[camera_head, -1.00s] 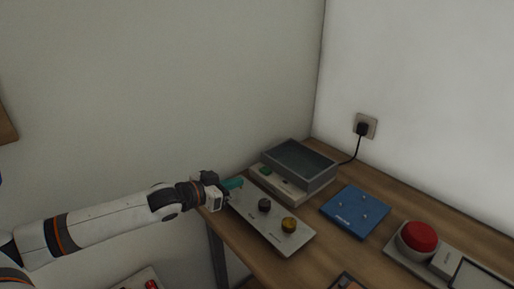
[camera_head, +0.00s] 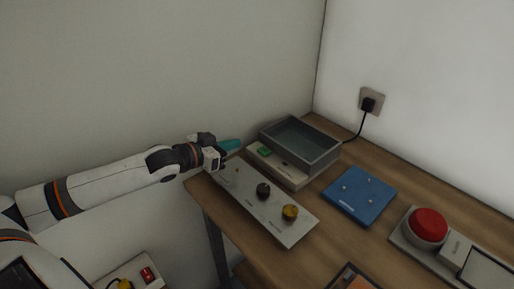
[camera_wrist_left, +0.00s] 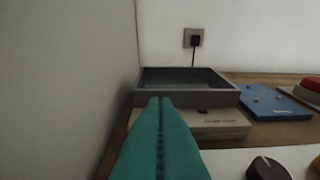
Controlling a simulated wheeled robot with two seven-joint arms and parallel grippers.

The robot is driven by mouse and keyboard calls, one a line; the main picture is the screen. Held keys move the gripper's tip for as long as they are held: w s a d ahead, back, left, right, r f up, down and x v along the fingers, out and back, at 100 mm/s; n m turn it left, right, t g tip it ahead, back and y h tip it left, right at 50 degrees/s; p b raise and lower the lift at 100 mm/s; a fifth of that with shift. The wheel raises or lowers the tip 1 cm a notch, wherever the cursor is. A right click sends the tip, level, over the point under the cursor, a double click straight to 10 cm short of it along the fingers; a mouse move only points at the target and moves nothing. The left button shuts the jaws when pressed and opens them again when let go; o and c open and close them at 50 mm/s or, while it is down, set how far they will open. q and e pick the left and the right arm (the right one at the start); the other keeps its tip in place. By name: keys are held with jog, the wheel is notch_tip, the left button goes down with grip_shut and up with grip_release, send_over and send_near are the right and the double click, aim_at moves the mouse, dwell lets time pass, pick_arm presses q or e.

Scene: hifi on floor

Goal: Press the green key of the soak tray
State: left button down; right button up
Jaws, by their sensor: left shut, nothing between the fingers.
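The soak tray (camera_head: 312,157) is a grey open basin on a pale base at the back corner of the table. Its green key (camera_head: 264,152) sits on the front left of the base in the head view. My left gripper (camera_head: 230,145) has teal fingers, shut and empty, in the air to the left of the green key and apart from it. In the left wrist view the fingers (camera_wrist_left: 160,135) point at the tray (camera_wrist_left: 225,94), and they hide the green key. My right gripper is not in view.
A grey panel with a black knob (camera_head: 263,190) and a yellow knob (camera_head: 290,212) lies in front of the tray. A blue plate (camera_head: 359,195) and a red button (camera_head: 428,225) stand to the right. A wall socket (camera_head: 371,101) with a plug and cord is behind.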

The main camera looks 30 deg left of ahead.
pick_arm(q)
jog(key=shift+w+d+f, duration=0.1)
jog(key=shift+w+d, duration=0.1)
jog(key=shift+w, duration=0.5)
jog(key=p, duration=0.1)
send_over(264, 151)
jog(key=s+a, duration=0.1)
jog(key=s, duration=0.1)
jog(key=shift+w+a+f, duration=0.1)
jog(key=shift+f, duration=0.8)
notch_tip(264, 151, down, 3)
jog(key=shift+r+p, duration=0.1)
jog(key=shift+p, duration=0.2)
jog(key=shift+f, duration=0.75)
